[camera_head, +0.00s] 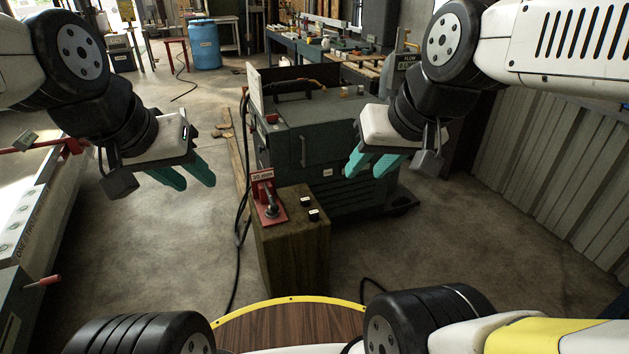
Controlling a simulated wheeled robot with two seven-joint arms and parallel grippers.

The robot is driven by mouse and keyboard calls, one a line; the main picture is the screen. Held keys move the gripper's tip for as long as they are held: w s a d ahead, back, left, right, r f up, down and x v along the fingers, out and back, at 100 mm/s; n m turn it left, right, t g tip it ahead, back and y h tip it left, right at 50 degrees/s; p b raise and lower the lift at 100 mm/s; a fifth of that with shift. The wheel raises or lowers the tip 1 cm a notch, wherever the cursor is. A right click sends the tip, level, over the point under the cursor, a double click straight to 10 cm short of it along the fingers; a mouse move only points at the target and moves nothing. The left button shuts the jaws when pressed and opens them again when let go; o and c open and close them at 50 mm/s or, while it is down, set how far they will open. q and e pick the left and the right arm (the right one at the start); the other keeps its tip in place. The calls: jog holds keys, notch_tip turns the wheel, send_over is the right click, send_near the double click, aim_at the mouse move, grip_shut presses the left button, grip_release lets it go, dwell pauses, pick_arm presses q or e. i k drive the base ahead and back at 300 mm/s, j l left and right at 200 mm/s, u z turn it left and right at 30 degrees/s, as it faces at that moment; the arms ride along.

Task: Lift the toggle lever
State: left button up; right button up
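The toggle lever (270,205) is a dark lever on a red plate (262,188) on top of a wooden box in the middle of the view. A small label stands at the back of the plate. My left gripper (190,178) has teal fingers and is to the left of the lever, apart from it. My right gripper (368,166) also has teal fingers and is to the right of the lever, apart from it. Both grippers show a small gap between their fingers and hold nothing that I can see.
Two small black switches (309,208) with white labels sit right of the lever on the wooden box (290,255). A grey-green machine (325,140) stands behind it. A bench with a red-handled tool (43,282) is at left. A corrugated wall (550,185) is at right.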

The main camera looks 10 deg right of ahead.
aim_at(273, 206)
jog(key=i+l, duration=0.15)
jog(key=i, duration=0.2)
jog(key=i+l, duration=0.15)
jog(key=i, duration=0.25)
jog(key=i+l, duration=0.1)
jog(key=i, duration=0.25)
